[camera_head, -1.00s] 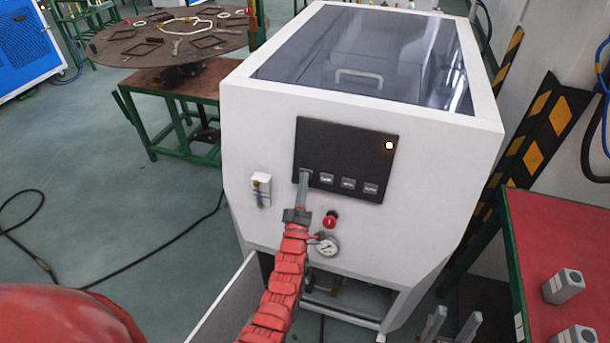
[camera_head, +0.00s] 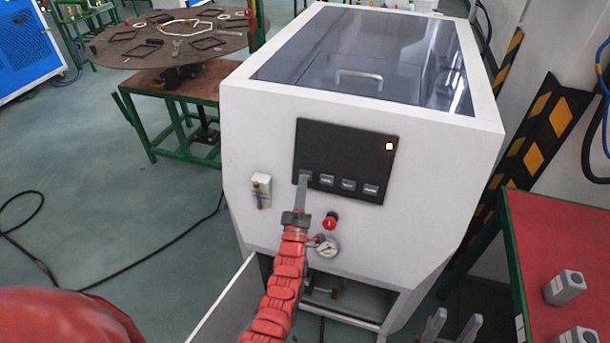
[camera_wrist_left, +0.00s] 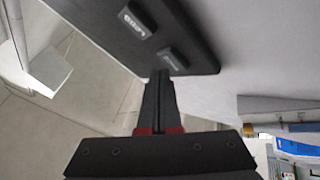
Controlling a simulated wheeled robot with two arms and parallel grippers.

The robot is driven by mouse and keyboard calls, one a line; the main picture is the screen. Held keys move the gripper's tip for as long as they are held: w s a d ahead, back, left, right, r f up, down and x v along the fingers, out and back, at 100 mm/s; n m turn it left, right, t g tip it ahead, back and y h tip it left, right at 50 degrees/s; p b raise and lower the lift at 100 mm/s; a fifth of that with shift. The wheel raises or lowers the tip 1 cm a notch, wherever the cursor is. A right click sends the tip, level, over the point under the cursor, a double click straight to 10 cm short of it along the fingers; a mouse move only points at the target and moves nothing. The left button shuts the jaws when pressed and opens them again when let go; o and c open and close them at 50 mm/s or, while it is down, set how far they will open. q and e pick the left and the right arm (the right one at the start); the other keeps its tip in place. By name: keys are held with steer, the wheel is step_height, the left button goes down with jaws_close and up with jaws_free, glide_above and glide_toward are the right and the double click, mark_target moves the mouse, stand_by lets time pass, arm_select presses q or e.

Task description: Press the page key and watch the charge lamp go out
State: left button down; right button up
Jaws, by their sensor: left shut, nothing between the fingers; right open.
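The black control panel (camera_head: 340,150) is on the front of the white machine. The charge lamp (camera_head: 389,146) at its upper right is lit, pale with an orange edge. A row of several small grey keys (camera_head: 348,185) runs along the panel's bottom; their labels are too small to read surely. My left gripper (camera_head: 304,178) is shut and empty, its tips at the leftmost key, which they largely hide. In the left wrist view the tips (camera_wrist_left: 160,76) are right at a key (camera_wrist_left: 173,61); contact cannot be told. My right gripper (camera_head: 452,325) is open at the bottom edge.
Below the panel are a red knob (camera_head: 330,220) and a pressure gauge (camera_head: 326,246), close to my left arm. A small white switch box (camera_head: 261,190) is to the left. A red-topped table (camera_head: 560,235) with grey blocks stands at right.

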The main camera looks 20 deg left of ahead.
arm_select(q)
steer(key=shift+s, duration=0.3)
steer(key=s, duration=0.2)
steer(key=s+r+p, duration=0.1)
steer(key=s, duration=0.1)
steer(key=shift+s+r, duration=0.2)
steer(key=shift+s, duration=0.2)
steer(key=shift+a, duration=0.1)
stand_by(0.6)
